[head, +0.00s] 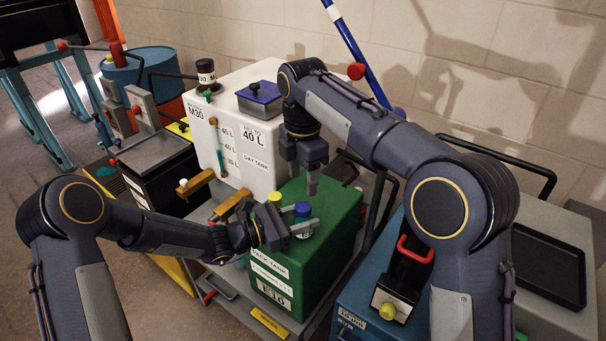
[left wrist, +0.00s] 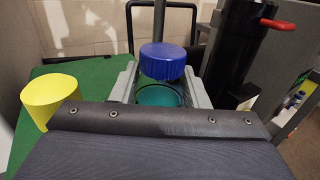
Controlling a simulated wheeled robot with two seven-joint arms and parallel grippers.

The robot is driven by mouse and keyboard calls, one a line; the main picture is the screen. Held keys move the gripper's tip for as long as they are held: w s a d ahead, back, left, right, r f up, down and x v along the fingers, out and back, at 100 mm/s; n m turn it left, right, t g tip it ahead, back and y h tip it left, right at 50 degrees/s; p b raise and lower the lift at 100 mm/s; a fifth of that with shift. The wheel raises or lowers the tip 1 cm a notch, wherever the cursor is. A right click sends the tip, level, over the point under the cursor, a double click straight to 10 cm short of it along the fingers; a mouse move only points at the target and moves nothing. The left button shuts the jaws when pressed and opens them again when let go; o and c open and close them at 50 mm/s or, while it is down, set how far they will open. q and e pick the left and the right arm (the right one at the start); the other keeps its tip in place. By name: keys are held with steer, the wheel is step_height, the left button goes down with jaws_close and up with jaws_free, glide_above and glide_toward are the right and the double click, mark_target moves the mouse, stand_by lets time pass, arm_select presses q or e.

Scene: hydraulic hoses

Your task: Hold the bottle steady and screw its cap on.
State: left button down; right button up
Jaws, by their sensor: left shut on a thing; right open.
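The bottle (head: 303,234) stands on the green pack tank (head: 335,230), with its blue cap (head: 302,208) at its top. My left gripper (head: 303,228) is shut on the bottle, with one finger on each side. In the left wrist view the blue cap (left wrist: 163,62) sits above the teal bottle (left wrist: 158,97), between the grey fingers. The cap hides the neck, so I cannot tell how tightly it is seated. My right gripper (head: 312,187) is open and points down just above and behind the cap, apart from it. A grey finger (left wrist: 159,18) of it shows behind the cap.
A yellow cap (head: 275,198) stands on the tank left of the bottle, near my left gripper; it also shows in the left wrist view (left wrist: 52,98). A white day tank (head: 240,130) stands behind. A black post with a red handle (head: 415,250) stands to the right.

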mark_target(303, 206)
steer(key=shift+f, duration=4.05)
